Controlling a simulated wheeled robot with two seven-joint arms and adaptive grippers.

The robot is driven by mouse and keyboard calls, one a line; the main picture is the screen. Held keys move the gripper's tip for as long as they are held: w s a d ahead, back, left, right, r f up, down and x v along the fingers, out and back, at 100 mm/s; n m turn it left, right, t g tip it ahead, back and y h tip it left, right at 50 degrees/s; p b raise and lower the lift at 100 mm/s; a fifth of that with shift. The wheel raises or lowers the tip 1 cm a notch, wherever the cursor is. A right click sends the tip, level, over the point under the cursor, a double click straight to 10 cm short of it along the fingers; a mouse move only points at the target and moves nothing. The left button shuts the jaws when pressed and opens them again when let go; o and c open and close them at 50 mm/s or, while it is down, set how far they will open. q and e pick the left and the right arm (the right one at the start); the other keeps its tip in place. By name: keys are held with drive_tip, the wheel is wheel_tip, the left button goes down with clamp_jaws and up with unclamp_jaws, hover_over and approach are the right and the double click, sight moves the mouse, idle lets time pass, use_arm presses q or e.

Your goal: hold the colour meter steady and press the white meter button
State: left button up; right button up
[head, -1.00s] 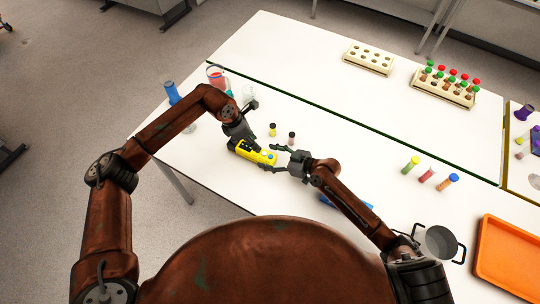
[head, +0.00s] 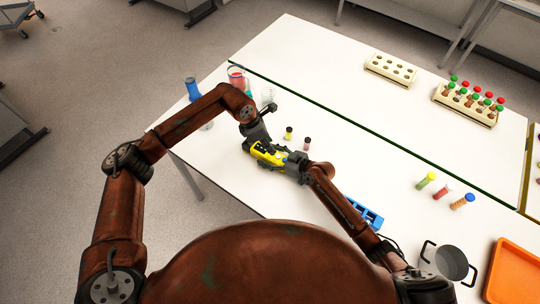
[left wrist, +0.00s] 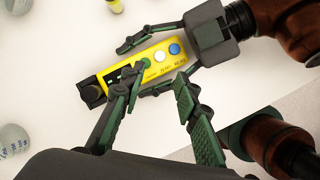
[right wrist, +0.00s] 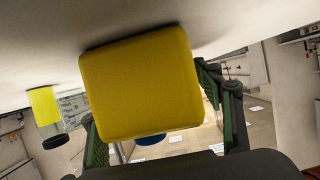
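The yellow colour meter (head: 266,153) lies at the near left of the white table. In the left wrist view (left wrist: 122,73) its top shows green, white and blue buttons, the white button (left wrist: 160,56) in the middle. My left gripper (head: 257,142) is open above the meter; one finger overlaps it by the green button, the other is off its lower edge. My right gripper (head: 291,163) is around the button end, a finger on either side, and looks open, with a gap at the upper edge. The meter's yellow end (right wrist: 142,85) fills the right wrist view.
Two small vials (head: 289,133) (head: 307,143) stand just behind the meter. A red-filled beaker (head: 237,78) and blue-topped item (head: 193,90) are at the left. A blue rack (head: 366,213), pot (head: 446,262) and orange tray (head: 515,272) are to the right.

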drive_tip(key=c, duration=1.4)
use_arm(q)
clamp_jaws()
use_arm(e)
drive_tip(key=shift+c, duration=0.2)
idle(0.6)
